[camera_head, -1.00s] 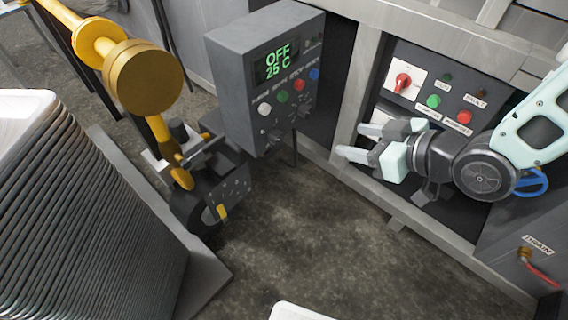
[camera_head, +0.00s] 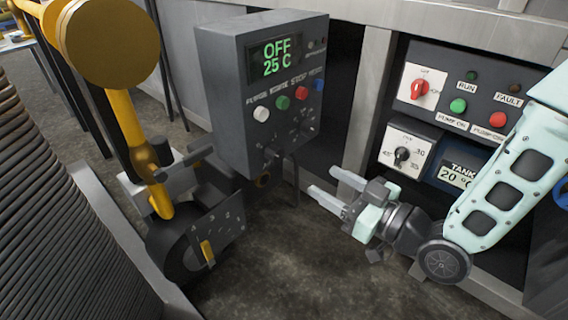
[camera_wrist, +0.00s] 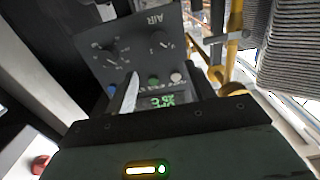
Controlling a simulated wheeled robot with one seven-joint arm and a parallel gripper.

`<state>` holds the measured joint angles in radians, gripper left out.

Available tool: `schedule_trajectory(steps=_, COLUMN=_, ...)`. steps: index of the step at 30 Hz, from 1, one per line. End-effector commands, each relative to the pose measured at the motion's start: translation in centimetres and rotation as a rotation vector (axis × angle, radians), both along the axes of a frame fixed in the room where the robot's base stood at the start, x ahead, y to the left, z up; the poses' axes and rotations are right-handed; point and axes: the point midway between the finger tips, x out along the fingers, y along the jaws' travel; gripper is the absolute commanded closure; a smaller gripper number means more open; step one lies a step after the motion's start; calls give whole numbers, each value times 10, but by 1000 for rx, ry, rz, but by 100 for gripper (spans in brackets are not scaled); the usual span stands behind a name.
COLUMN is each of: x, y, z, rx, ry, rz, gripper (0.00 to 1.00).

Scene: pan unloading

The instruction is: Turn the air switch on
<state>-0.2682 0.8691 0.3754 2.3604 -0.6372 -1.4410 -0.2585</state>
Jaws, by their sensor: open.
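The grey control box (camera_head: 265,85) has a display reading OFF 25 C, a row of coloured buttons and dark knobs below them. In the wrist view the box face appears upside down, with the label AIR beside the air switch (camera_wrist: 160,43), a dark knob. A second knob (camera_wrist: 112,56) sits beside it. In the head view the likely air switch (camera_head: 273,137) is small and its setting is unclear. My gripper (camera_head: 324,184) is open and empty, below and right of the box, fingers pointing left towards its lower part. It appears apart from the box.
Right of the box, a recessed panel holds a red switch (camera_head: 420,89), pump buttons, a dial (camera_head: 402,155) and a TANK 20 °C display (camera_head: 457,176). Stacked trays (camera_head: 60,240) fill the far left. Open floor lies below.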

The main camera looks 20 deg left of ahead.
Motion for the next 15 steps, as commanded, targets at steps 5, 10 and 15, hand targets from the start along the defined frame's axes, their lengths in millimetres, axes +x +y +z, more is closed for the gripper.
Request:
schedule_trajectory(steps=5, x=14, y=37, z=-3, rx=3, ry=-2, rz=2, gripper=46)
schedule_trajectory(steps=10, x=28, y=69, z=-4, rx=2, ry=-2, rz=2, gripper=46)
schedule_trajectory(steps=15, x=39, y=94, z=-3, rx=2, ry=-1, rz=1, gripper=46)
